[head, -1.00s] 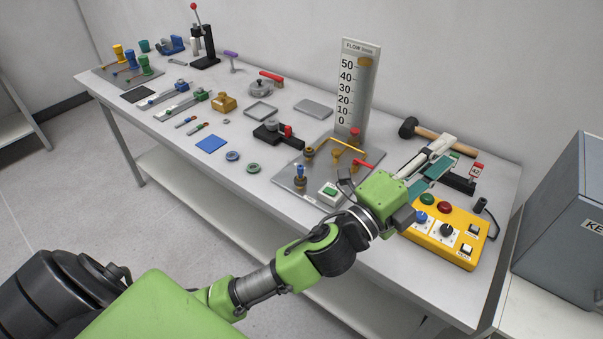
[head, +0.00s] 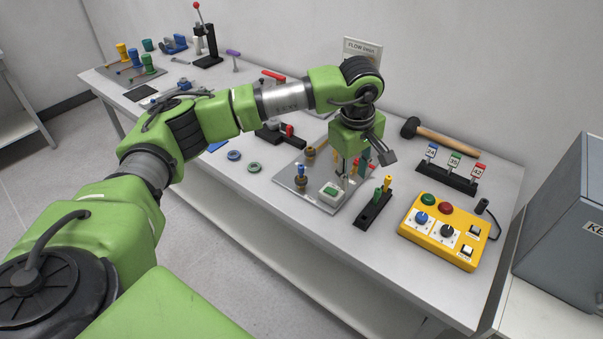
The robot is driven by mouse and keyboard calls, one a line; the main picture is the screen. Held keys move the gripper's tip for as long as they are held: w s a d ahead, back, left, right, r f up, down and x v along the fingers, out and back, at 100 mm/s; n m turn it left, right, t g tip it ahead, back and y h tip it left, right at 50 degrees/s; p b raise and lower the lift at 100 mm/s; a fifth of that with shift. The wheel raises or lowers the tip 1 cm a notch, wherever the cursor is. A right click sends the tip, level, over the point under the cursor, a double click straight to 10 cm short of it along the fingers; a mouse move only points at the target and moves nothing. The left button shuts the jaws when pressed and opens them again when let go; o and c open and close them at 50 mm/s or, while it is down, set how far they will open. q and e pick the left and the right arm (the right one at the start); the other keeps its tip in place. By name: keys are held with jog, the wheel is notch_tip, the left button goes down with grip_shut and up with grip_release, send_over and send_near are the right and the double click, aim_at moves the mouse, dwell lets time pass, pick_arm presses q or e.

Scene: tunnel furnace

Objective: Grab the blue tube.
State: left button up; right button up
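My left gripper (head: 355,170) points down above the right part of the grey valve plate (head: 312,192). Its fingers look apart, with the plate's red and yellow parts showing between and behind them. Just in front and to the right of it, a black rack (head: 368,214) holds a green tube (head: 377,195) and a yellow tube (head: 387,184) upright. I cannot make out a blue tube; the gripper and wrist hide part of this area. My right gripper is not in view.
A yellow control box (head: 436,254) stands to the right of the rack. Behind it are a tag holder (head: 446,180) and a hammer (head: 445,138).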

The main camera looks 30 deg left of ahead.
pick_arm(q)
jog(key=a+r+y, duration=0.4)
jog(key=a+r, duration=0.1)
jog(key=a, duration=0.7)
jog(key=b, duration=0.6)
send_near(301, 166)
jog(key=a+x, duration=0.1)
jog(key=x, duration=0.4)
jog(key=shift+n+g, duration=0.3)
jog(key=shift+n, duration=0.1)
jog(key=b+x, duration=0.3)
jog(key=d+b+x, duration=0.1)
jog(key=x, duration=0.1)
jog(key=shift+w+f+b, duration=0.2)
jog(key=shift+w+b, duration=0.05)
jog(key=shift+b, duration=0.15)
jog(key=shift+a+r, duration=0.1)
jog(key=c, duration=0.9)
